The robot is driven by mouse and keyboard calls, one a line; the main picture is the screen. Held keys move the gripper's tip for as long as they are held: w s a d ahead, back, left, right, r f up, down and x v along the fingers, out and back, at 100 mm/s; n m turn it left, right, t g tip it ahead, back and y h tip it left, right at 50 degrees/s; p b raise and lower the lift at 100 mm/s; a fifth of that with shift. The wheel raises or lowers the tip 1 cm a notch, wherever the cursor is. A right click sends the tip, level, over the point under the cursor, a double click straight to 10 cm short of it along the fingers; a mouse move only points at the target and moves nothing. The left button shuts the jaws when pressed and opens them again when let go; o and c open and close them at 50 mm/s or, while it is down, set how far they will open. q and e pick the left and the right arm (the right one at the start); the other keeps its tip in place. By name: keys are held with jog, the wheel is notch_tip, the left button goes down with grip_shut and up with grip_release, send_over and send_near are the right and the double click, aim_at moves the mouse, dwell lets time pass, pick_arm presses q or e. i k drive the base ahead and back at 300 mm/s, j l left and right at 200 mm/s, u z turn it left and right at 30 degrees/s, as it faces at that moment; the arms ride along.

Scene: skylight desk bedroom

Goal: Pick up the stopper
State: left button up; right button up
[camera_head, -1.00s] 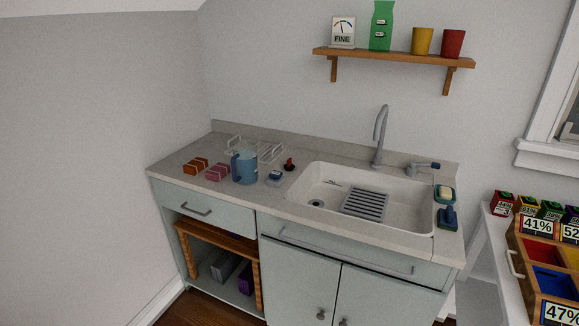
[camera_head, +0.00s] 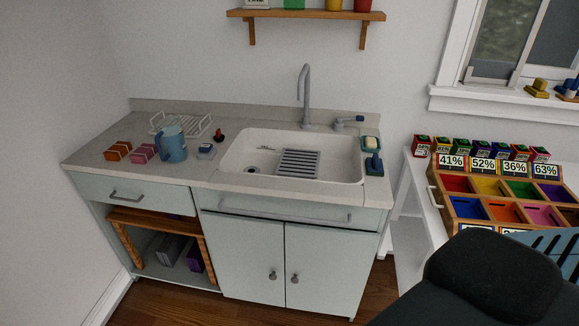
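A small red and dark object (camera_head: 218,135), which looks like the stopper, stands on the counter (camera_head: 110,188) just left of the white sink (camera_head: 232,155). It is small in the head view, so its details are unclear. The sink's drain (camera_head: 252,169) shows as a dark spot at the left of the basin. A grey slatted rack (camera_head: 298,162) lies in the basin. Neither of my grippers is in view.
Near the stopper are a blue pitcher (camera_head: 172,145), a small blue-and-white item (camera_head: 207,151) and a white wire rack (camera_head: 180,124). The tall faucet (camera_head: 305,90) rises behind the sink. A large black rounded shape (camera_head: 490,275) blocks the lower right. Wooden floor shows before the cabinet.

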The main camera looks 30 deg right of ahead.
aim_at(219, 138)
jog(key=i+j+z, duration=0.6)
jog(key=i+j, duration=0.2)
jog(key=i+j+z, duration=0.3)
jog(key=j, duration=0.35)
jog(key=i+l, duration=0.05)
